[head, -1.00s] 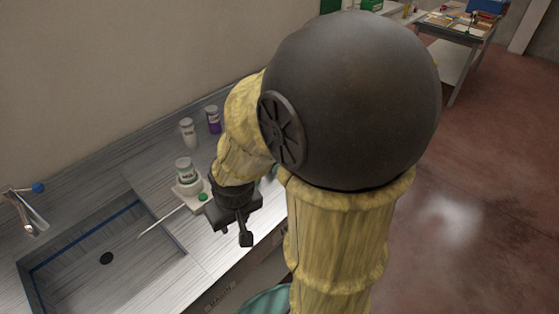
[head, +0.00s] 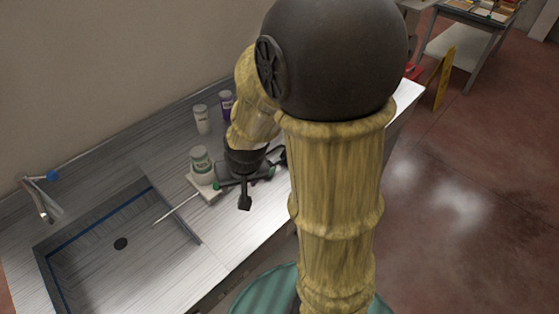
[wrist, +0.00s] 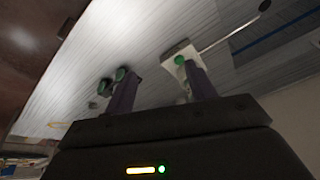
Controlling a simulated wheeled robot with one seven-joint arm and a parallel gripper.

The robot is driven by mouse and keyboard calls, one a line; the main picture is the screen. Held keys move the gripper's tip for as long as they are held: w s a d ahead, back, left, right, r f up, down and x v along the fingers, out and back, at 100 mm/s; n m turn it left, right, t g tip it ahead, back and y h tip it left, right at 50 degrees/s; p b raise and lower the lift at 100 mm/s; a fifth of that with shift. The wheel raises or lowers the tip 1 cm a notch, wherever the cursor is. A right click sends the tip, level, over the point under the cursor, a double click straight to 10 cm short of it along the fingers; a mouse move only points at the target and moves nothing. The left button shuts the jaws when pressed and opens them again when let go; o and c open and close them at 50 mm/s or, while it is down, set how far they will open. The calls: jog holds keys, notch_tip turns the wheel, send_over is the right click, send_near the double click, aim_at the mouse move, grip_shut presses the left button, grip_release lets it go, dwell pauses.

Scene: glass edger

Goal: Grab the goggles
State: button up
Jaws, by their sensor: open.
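A small dark object with two round green parts, which looks like the goggles (wrist: 112,82), lies on the metal counter at the left of the wrist view. In the head view my arm hides most of that spot. My gripper (wrist: 160,74) is open, its two fingers apart with bare counter between them. The goggles show just beside and past the left fingertip, and I cannot tell whether they touch. In the head view my gripper (head: 240,188) is low over the counter, near its front edge.
A white bottle (head: 201,119) and a purple one (head: 226,104) stand behind. A sink (head: 120,243) is left.

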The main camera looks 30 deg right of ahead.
jog(key=w+m+t+h+p, duration=0.1)
jog(key=w+m+t+p, duration=0.2)
jog(key=w, duration=0.8)
jog(key=m+g+h+p, duration=0.3)
jog(key=m+h+p, duration=0.5)
jog(key=m+h, duration=0.3)
send_over(271, 163)
jog(key=a, duration=0.6)
notch_tip(271, 163, down, 10)
jog(key=h, duration=0.1)
jog(key=shift+s+d+f+g+h, duration=0.1)
jog(key=shift+s+d+g+h, duration=0.25)
jog(key=shift+s, duration=0.2)
jog(key=shift+b+x, duration=0.6)
jog(key=shift+x, duration=2.35)
jog(key=shift+f, duration=0.1)
